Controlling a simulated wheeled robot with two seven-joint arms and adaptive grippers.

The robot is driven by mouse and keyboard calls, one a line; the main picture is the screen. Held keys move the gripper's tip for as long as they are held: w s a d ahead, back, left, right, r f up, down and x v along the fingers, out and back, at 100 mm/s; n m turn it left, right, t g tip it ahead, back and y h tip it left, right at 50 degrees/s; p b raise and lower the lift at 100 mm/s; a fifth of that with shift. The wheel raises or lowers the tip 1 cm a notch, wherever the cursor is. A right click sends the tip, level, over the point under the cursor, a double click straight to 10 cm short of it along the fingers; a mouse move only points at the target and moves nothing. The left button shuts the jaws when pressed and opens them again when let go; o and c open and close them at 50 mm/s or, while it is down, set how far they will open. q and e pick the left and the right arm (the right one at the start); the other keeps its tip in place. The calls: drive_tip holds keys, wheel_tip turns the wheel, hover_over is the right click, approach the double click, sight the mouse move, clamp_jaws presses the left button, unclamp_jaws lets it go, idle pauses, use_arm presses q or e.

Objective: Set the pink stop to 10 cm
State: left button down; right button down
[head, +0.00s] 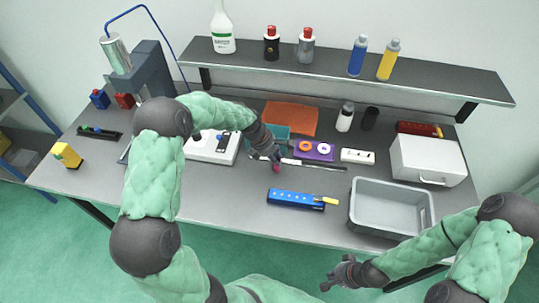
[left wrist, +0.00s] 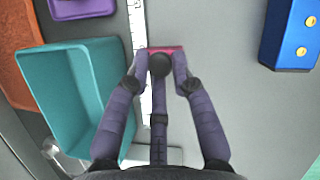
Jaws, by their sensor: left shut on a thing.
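The pink stop (head: 277,168) sits at a long rail with a white scale (head: 300,162) near the middle of the bench. My left gripper (head: 275,160) is over it, fingers down. In the left wrist view the pink stop (left wrist: 178,48) shows between the fingertips of my left gripper (left wrist: 163,68), which is shut on it. The white scale (left wrist: 137,22) runs just left of the stop there; its numbers are too small to read. The fingers hide part of the stop and the scale. My right gripper (head: 345,274) hangs in front of the bench, away from the rail; its fingers are unclear.
A teal bin (left wrist: 62,90) stands close left of my left gripper in the wrist view. A purple tray (head: 314,152) lies behind the rail. A blue block (head: 295,199) lies in front, with a grey bin (head: 392,207) to its right. Bare bench lies left of the blue block.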

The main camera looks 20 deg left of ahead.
use_arm(q)
drive_tip(key=shift+w, duration=0.1)
drive_tip(key=c, duration=1.1)
unclamp_jaws()
drive_tip(key=shift+o, duration=0.2)
drive_tip(key=shift+a+r, duration=0.1)
drive_tip(key=v, duration=1.2)
